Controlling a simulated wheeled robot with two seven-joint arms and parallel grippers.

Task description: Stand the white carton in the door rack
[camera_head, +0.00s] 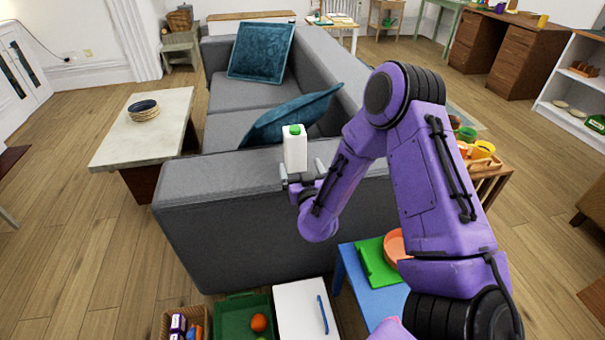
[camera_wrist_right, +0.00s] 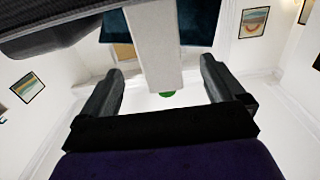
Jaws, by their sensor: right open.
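The white carton (camera_head: 294,153) with a green cap is upright over the near arm of the grey sofa in the head view. It appears to stand on that arm, though its base is partly hidden by my gripper. My right gripper (camera_head: 302,178) is open at the carton's lower part. In the right wrist view the carton (camera_wrist_right: 153,45) shows inverted between the two spread fingers (camera_wrist_right: 160,88), with a gap on each side. The door rack cannot be made out. A white cabinet (camera_head: 297,305) with a blue handle stands at the bottom. My left gripper is out of view.
The grey sofa (camera_head: 225,205) with teal cushions fills the middle. A blue table (camera_head: 365,285) with a green tray and orange bowl is right of the white cabinet. A green crate (camera_head: 235,318) and a basket (camera_head: 165,322) are left of it.

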